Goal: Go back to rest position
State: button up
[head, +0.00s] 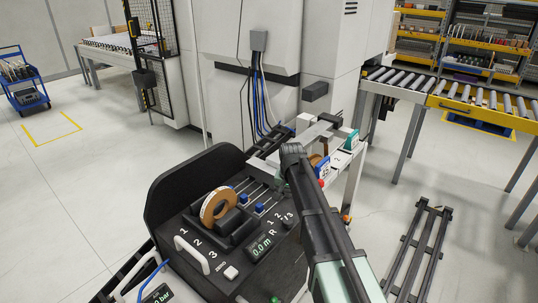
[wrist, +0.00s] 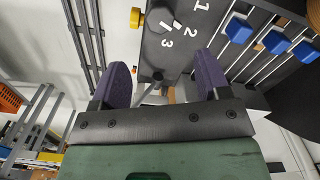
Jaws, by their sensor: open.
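My gripper (wrist: 158,85) is open, with two purple-tipped fingers spread apart and nothing between them in the wrist view. In the head view my dark and pale green arm reaches up from the bottom right, and my gripper is hidden behind the arm. In the wrist view a dark panel with the numbers 1, 2, 3 (wrist: 172,35) and a selector knob lies beyond the fingertips, apart from them.
A black console (head: 165,200) carries a roll of brown edge band (head: 218,205), blue sliders (head: 259,208) and a 0.0 m display (head: 262,246). A white machine (head: 245,95) stands behind. A roller conveyor (head: 460,98) is at right. Open floor (head: 90,190) lies left.

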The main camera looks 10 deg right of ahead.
jog(key=s+n, duration=0.4)
jog(key=s, duration=2)
jog(key=shift+n, duration=0.3)
